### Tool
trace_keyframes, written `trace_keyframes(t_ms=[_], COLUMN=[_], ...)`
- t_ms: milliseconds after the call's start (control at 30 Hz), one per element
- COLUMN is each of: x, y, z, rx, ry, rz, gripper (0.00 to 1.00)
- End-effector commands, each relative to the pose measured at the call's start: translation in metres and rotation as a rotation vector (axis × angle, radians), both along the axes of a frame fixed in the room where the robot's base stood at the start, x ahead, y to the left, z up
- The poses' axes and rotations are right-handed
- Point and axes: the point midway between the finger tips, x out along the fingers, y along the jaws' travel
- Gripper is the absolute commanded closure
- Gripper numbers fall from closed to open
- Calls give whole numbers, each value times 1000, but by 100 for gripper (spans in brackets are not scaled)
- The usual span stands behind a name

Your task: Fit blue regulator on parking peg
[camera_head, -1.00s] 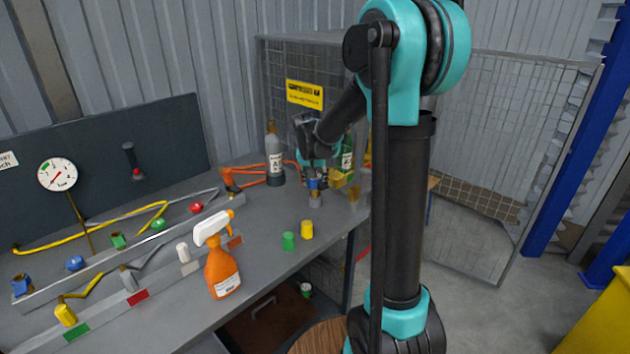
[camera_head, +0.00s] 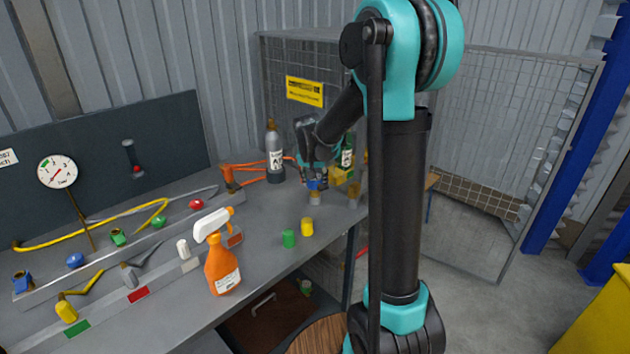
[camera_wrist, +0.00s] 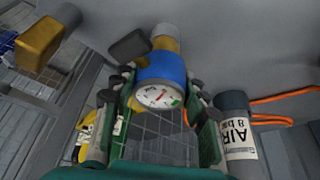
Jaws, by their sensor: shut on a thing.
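The blue regulator (camera_wrist: 162,70) has a round white gauge face (camera_wrist: 159,96) and sits between the fingers of my gripper (camera_wrist: 161,84), which is shut on it. A brass part (camera_wrist: 166,43) and a grey cylindrical end (camera_wrist: 167,31) show beyond the blue body in the wrist view. In the head view, my gripper (camera_head: 318,178) is over the far right of the bench, with a little of the blue regulator (camera_head: 316,185) showing. A grey upright stub (camera_head: 316,198), perhaps the parking peg, is directly below. I cannot tell whether the regulator is around it or only above it.
A grey AIR cylinder (camera_head: 274,152) with orange hose stands left of my gripper; a green-labelled one (camera_head: 347,154) stands right. A brass block (camera_wrist: 38,42) lies left in the wrist view.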

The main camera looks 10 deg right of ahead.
Motion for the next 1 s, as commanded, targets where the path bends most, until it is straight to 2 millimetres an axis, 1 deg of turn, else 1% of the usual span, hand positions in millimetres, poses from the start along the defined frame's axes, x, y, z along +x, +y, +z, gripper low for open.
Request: trace_keyframes(t_ms=[100,133,300,667,767,867,1000], x=[0,0,0,-1,-4,-9,-20], y=[0,0,0,0,2,4,8], z=[0,0,0,3,10,24,50], rx=[0,0,0,0,0,0,0], ry=[0,0,0,0,0,0,0], rz=[0,0,0,0,1,1,1], gripper=[86,54,32,32,32,32,32])
